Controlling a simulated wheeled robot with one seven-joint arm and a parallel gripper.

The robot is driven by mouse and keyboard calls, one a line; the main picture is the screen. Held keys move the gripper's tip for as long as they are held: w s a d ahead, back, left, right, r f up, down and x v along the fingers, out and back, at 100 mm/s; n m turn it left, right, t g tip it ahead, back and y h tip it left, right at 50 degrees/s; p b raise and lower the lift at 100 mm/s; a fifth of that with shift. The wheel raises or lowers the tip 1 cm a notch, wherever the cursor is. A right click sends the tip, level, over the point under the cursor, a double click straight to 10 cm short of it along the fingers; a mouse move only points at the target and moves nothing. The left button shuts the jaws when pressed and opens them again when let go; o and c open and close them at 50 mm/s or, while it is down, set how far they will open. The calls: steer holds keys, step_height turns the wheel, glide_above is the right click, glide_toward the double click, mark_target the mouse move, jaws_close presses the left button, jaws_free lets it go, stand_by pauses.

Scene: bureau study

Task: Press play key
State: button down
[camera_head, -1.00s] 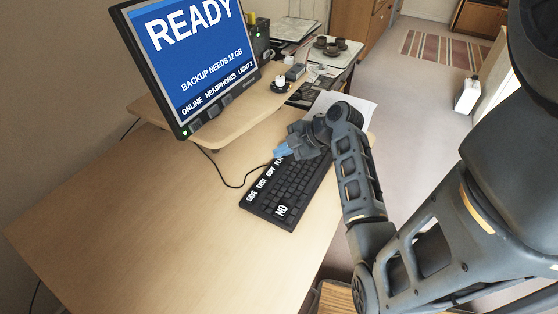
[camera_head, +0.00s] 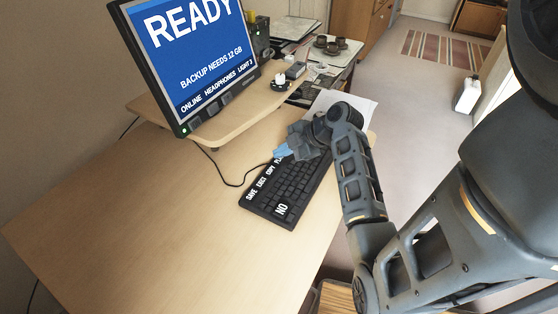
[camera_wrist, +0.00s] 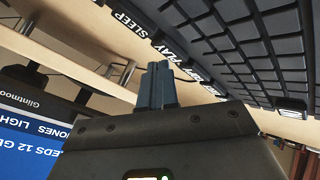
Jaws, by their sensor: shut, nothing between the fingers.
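The black keyboard (camera_head: 290,190) lies on the desk, with a column of white-lettered keys along its left edge reading SAVE, EJECT, COPY and a partly covered PLAY. My gripper (camera_head: 280,151) is at the far end of this column and hides part of it. In the wrist view the keyboard (camera_wrist: 245,35) fills the upper right, and the play key's lettering (camera_wrist: 165,49) shows just beyond my blue fingertips (camera_wrist: 157,66). The fingers are together and empty. I cannot tell whether they touch the key. A SLEEP label (camera_wrist: 130,22) is further up the column.
A monitor (camera_head: 190,60) showing READY stands on a raised wooden shelf (camera_head: 225,125) behind the keyboard. A white paper (camera_head: 355,106) lies beyond my gripper. A cable runs left of the keyboard. The desk's left part (camera_head: 140,220) is clear.

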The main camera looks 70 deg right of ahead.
mark_target(282, 160)
steer(key=shift+f+b, duration=0.4)
steer(key=shift+f, duration=0.1)
stand_by(0.8)
steer(key=shift+r, duration=0.1)
steer(key=shift+r+p, duration=0.6)
steer(key=shift+r, duration=0.2)
steer(key=shift+r, duration=0.1)
steer(key=shift+r+p, duration=1.8)
steer(key=shift+r, duration=0.65)
